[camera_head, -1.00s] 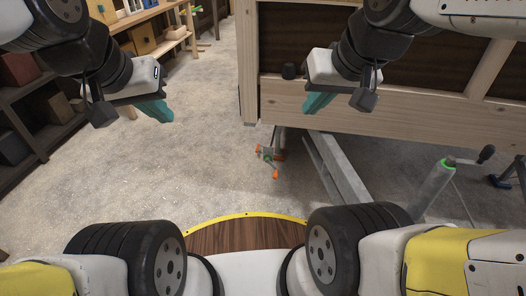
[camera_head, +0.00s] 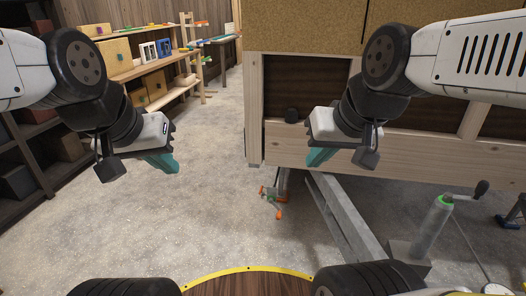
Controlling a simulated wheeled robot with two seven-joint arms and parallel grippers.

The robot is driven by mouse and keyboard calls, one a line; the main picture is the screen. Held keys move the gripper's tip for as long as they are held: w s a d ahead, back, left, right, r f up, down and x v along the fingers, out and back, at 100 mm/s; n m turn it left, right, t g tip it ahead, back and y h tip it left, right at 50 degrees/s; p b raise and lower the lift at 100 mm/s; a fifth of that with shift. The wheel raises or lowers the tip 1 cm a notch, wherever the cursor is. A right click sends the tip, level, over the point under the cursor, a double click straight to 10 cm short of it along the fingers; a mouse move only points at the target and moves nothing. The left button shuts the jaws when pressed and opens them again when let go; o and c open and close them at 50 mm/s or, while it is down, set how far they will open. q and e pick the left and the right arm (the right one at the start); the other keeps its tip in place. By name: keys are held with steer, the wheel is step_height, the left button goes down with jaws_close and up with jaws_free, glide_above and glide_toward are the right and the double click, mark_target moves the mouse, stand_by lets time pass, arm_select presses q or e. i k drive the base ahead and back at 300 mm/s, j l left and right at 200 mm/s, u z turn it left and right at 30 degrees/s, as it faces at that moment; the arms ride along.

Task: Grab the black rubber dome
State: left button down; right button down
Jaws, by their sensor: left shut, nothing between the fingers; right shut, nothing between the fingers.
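A small black dome-shaped object (camera_head: 291,115), which looks like the black rubber dome, sits on the wooden ledge of the trailer frame, in front of a dark recess. My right gripper (camera_head: 318,157) is shut and empty, with its teal fingers just right of and below the dome in the picture, apart from it. My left gripper (camera_head: 163,162) is shut and empty over the open floor, well left of the dome.
The wooden trailer frame (camera_head: 400,152) fills the right side. Below it are a metal drawbar (camera_head: 345,215), a jack post (camera_head: 432,225) and an orange-and-green item (camera_head: 272,200) on the floor. Shelves (camera_head: 140,68) with boxes stand at left. The middle floor is clear.

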mark_target(291, 114)
steer(key=i+l, duration=0.15)
steer(key=i, duration=0.5)
steer(key=i+l, duration=0.1)
steer(key=i, duration=0.6)
